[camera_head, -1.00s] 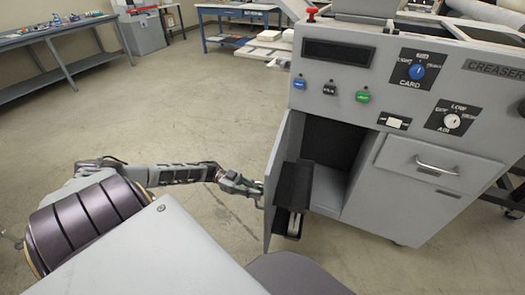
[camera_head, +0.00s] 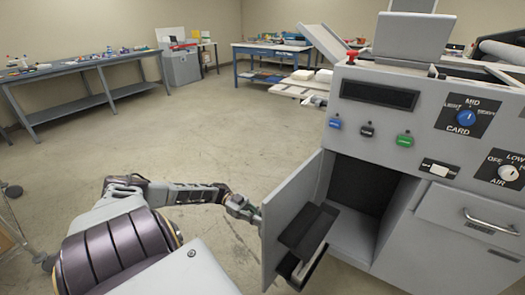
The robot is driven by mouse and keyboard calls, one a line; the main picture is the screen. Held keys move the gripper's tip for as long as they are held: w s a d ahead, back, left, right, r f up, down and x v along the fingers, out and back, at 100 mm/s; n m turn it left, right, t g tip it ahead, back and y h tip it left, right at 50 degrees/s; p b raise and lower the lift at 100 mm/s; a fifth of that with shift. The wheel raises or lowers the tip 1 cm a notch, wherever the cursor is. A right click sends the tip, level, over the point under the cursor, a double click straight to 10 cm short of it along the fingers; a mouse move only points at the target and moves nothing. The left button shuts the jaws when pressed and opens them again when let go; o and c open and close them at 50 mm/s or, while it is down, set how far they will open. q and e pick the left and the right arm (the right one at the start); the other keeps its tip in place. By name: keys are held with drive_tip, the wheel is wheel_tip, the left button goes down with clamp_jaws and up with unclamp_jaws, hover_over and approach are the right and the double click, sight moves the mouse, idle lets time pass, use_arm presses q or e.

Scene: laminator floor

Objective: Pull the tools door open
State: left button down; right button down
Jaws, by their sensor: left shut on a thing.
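The grey tools door (camera_head: 287,212) stands open on the front of the grey creaser machine (camera_head: 372,125). It is hinged at the left side of a dark compartment (camera_head: 357,187) and swung out toward me. Its inner face shows, with a black holder (camera_head: 308,228) fixed low on it. My left gripper (camera_head: 254,215) is at the door's free edge, shut on the door's handle, which is mostly hidden behind the fingers and the door. My right gripper is out of view.
A closed drawer (camera_head: 470,213) with a metal handle is right of the compartment. Control knobs and buttons are above. A long workbench (camera_head: 80,68) stands at the back left and a blue table (camera_head: 270,48) at the back. The floor (camera_head: 190,130) left of the door is clear.

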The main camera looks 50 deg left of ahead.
use_arm(q)
drive_tip(key=shift+a, duration=0.3)
drive_tip(key=c, duration=1.5)
unclamp_jaws()
drive_tip(key=shift+a, duration=0.1)
drive_tip(key=shift+v, duration=5.9)
